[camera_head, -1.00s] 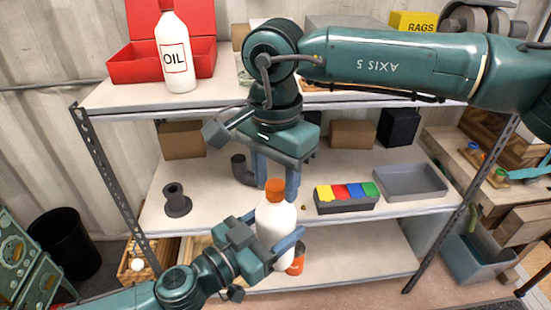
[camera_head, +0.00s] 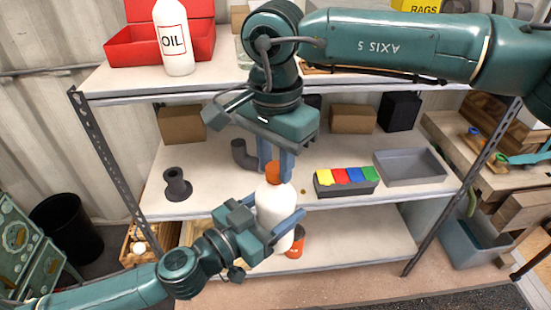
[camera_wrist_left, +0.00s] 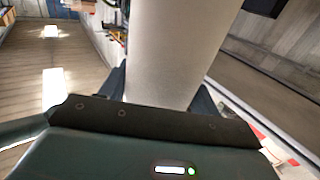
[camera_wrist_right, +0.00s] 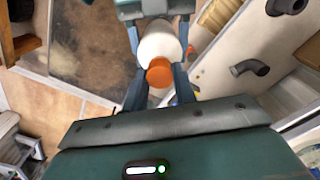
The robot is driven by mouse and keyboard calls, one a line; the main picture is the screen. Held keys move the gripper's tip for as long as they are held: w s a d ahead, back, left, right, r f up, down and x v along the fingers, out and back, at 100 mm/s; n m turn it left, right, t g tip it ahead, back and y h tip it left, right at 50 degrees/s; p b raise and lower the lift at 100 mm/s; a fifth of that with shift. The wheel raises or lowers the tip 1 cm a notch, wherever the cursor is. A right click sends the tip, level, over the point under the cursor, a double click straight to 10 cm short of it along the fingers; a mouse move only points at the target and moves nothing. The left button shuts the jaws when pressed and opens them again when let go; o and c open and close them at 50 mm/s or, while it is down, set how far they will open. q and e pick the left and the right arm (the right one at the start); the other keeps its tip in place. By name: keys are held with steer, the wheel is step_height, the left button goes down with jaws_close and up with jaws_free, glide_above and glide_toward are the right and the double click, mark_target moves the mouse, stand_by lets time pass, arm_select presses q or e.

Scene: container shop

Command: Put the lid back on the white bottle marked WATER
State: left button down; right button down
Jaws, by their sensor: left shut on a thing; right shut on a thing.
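The white bottle (camera_head: 275,212) stands upright in front of the shelf rack; no WATER lettering shows on its visible side. My left gripper (camera_head: 272,224) is shut around its body from the lower left. In the left wrist view the bottle's pale wall (camera_wrist_left: 180,50) fills the middle. The orange lid (camera_head: 273,174) is at the bottle's top. My right gripper (camera_head: 276,165) points down from above, shut on the lid. The right wrist view shows the lid (camera_wrist_right: 159,73) between the fingertips, over the bottle (camera_wrist_right: 159,40). I cannot tell whether it is fully seated.
A white OIL bottle (camera_head: 173,38) and a red toolbox (camera_head: 130,46) are on the top shelf. An orange can (camera_head: 297,240) is below, behind the bottle.

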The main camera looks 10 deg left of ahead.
steer(key=m, duration=0.6)
steer(key=shift+m, duration=0.4)
steer(key=m, duration=0.7)
steer(key=shift+m, duration=0.4)
steer(key=c, duration=1.1)
jaws_free()
steer(key=shift+o, duration=0.2)
step_height(320, 180, up, 12)
